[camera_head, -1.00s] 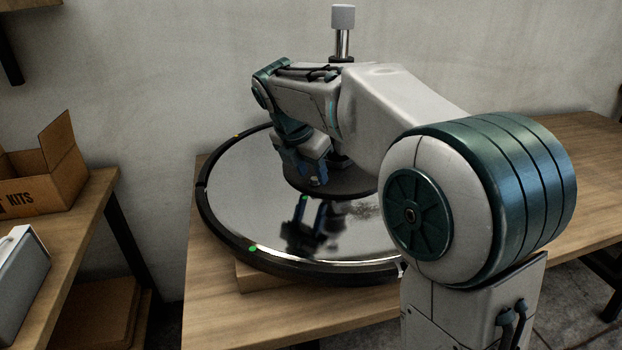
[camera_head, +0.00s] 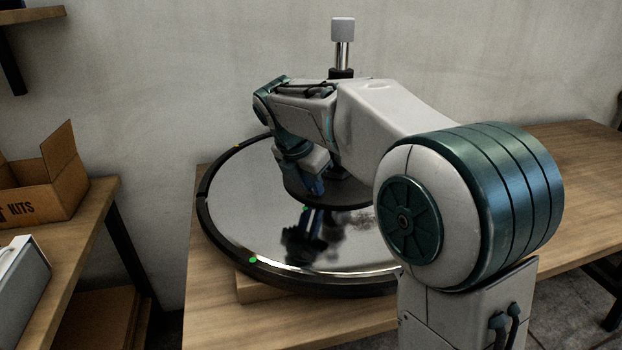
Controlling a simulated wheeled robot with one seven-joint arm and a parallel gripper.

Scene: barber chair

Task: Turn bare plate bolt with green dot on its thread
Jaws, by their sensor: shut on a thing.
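The barber chair base is a mirror-bright disc (camera_head: 232,213) with a dark rim, lying on the wooden table. A smaller dark round plate (camera_head: 352,196) sits over its middle, partly behind my arm. My gripper (camera_head: 311,193) points down at the near left edge of that plate. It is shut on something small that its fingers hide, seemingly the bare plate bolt. A small green dot (camera_head: 305,209) shows just below the fingers, beside the plate edge. The bolt's head and thread cannot be made out. Blurred reflections of the gripper show in the disc.
A chrome post with a grey block (camera_head: 343,30) on top rises behind my arm. A left table holds an open cardboard box (camera_head: 50,192). The right tabletop (camera_head: 585,180) is clear.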

